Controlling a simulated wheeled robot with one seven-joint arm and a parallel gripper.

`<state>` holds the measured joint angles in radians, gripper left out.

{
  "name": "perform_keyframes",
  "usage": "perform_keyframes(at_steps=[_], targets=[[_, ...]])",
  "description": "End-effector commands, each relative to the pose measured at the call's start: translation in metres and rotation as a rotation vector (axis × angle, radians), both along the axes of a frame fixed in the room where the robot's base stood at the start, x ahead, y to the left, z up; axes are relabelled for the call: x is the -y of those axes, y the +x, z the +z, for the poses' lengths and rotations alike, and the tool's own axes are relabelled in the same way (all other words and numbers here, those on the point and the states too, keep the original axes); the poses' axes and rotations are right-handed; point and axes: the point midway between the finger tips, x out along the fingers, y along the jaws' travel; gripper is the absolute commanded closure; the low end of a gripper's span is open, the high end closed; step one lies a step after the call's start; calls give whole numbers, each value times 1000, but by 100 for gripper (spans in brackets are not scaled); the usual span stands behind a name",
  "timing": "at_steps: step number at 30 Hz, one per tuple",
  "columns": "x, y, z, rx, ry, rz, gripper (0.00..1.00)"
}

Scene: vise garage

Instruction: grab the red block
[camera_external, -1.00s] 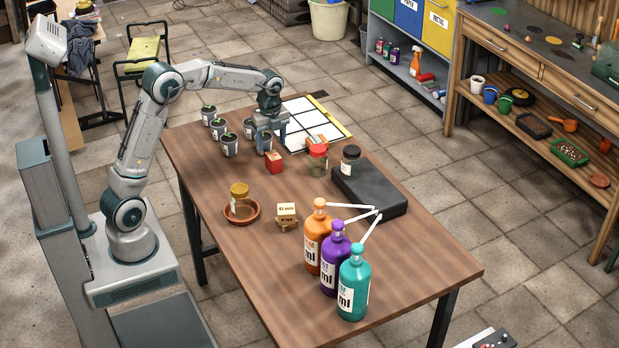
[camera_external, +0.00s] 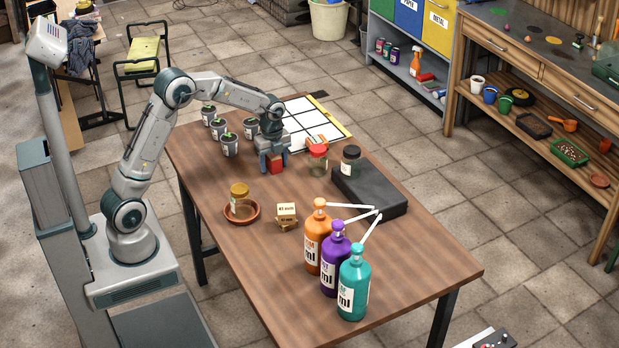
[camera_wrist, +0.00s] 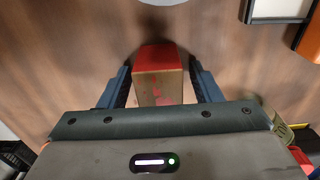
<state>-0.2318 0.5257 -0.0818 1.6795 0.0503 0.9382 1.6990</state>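The red block (camera_external: 277,166) stands on the brown table beside the potted plants. My gripper (camera_external: 274,165) is down over it, with a finger on either side. In the wrist view the block (camera_wrist: 159,57) shows a red face and a paler, tan face. It sits between the two blue-grey fingers of my gripper (camera_wrist: 160,88). The fingers are spread, and a narrow gap seems to show on each side of the block. The fingertips are partly hidden in the external view.
Several potted plants (camera_external: 229,144) stand left of my gripper. A red-lidded jar (camera_external: 318,162) stands close on the right, with a dark-lidded jar (camera_external: 350,161) beyond it. A white grid board (camera_external: 312,122) lies behind.

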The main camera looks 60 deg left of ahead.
Motion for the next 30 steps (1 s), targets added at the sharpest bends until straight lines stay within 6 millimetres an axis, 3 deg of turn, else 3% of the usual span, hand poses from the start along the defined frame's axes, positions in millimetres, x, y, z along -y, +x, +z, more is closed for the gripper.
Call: perform_keyframes(at_steps=[1,4,5,17,25,30], targets=[[0,0,0,0,0,0,57],[0,0,0,0,0,0,84],[0,0,0,0,0,0,89],[0,0,6,1,0,0,89],[0,1,45,5,1,1,89],[38,-14,66,4,1,-5,89]])
